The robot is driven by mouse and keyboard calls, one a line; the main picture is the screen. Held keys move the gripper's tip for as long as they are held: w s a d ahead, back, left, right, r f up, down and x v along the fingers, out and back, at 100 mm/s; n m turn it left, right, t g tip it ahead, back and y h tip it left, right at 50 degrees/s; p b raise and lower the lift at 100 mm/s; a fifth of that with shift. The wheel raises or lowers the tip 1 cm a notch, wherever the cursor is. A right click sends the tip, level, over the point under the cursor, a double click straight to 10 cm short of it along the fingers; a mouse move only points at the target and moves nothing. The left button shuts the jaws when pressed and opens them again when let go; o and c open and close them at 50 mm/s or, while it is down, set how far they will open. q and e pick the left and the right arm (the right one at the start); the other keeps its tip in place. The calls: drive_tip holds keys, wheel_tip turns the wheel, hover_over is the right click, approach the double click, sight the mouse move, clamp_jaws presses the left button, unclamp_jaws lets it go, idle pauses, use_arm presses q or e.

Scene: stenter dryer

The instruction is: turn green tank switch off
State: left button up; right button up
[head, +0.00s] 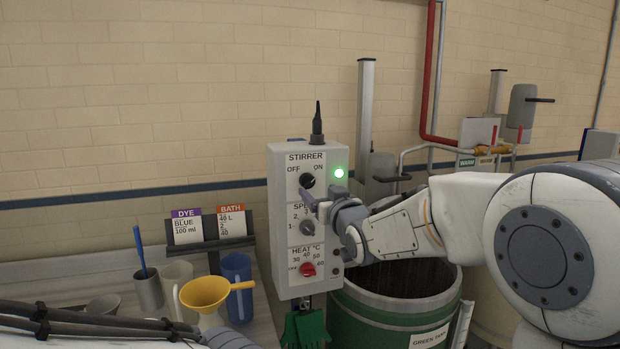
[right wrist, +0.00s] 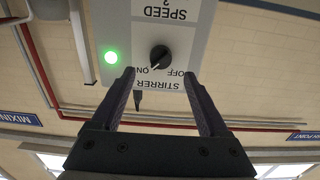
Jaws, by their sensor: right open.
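A grey control box (head: 283,230) carries a black STIRRER knob (head: 307,181) between OFF and ON marks. A green lamp (head: 339,173) beside it is lit. In the right wrist view, which is upside down, the knob (right wrist: 160,56) has its pale pointer on the ON side. My right gripper (head: 312,197) is just in front of the box, a little below the knob. Its two fingers (right wrist: 158,76) are open and apart, with the knob just beyond the tips and nothing held. The green tank (head: 385,322) stands below right, partly behind my arm. My left gripper is not in view.
Below are a SPEED knob (head: 306,227) and a red HEAT knob (head: 308,269). A red pipe (head: 427,75) and other equipment are behind on the right.

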sight(310, 184)
drive_tip(key=p+x, duration=0.2)
drive_tip(key=x, duration=0.3)
drive_tip(key=shift+w+a+r, duration=0.1)
drive_tip(key=shift+w+a, duration=0.1)
drive_tip(key=shift+w, duration=0.05)
drive_tip(key=shift+w+a+p, duration=0.15)
drive_tip(key=shift+w+p, duration=0.25)
drive_tip(key=shift+w, duration=0.1)
clamp_jaws()
